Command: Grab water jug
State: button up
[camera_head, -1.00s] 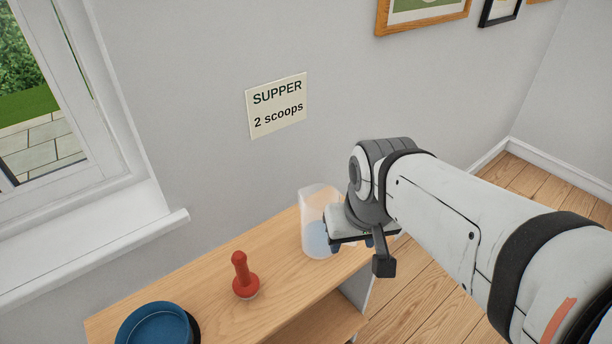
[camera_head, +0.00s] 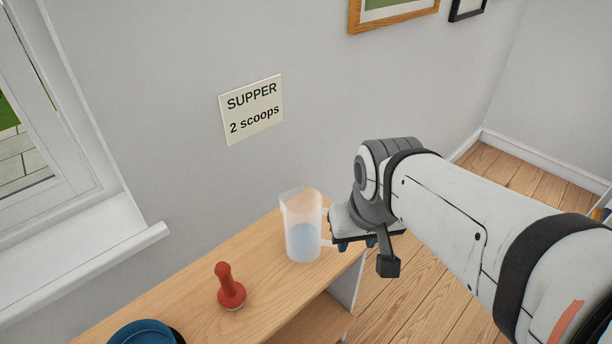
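The water jug (camera_head: 302,228) is a translucent pitcher with bluish water in its lower part. It stands upright on the wooden shelf top (camera_head: 262,270), near the right end. Its handle (camera_head: 328,243) points right, toward my gripper (camera_head: 352,243). My gripper is just right of the jug, with its fingers close to the handle. The gripper body hides most of the fingers, so I cannot tell whether they touch the handle or how far apart they are.
A red knobbed object (camera_head: 229,287) stands left of the jug. A dark blue bowl (camera_head: 146,334) is at the front left. A sign (camera_head: 251,109) reading "SUPPER 2 scoops" is on the wall behind. Open wooden floor (camera_head: 440,285) lies right of the shelf.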

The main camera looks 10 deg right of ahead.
aim_at(302, 212)
jog(key=z, duration=1.4)
jog(key=k, duration=2)
jog(key=u, duration=0.7)
jog(key=i, duration=1)
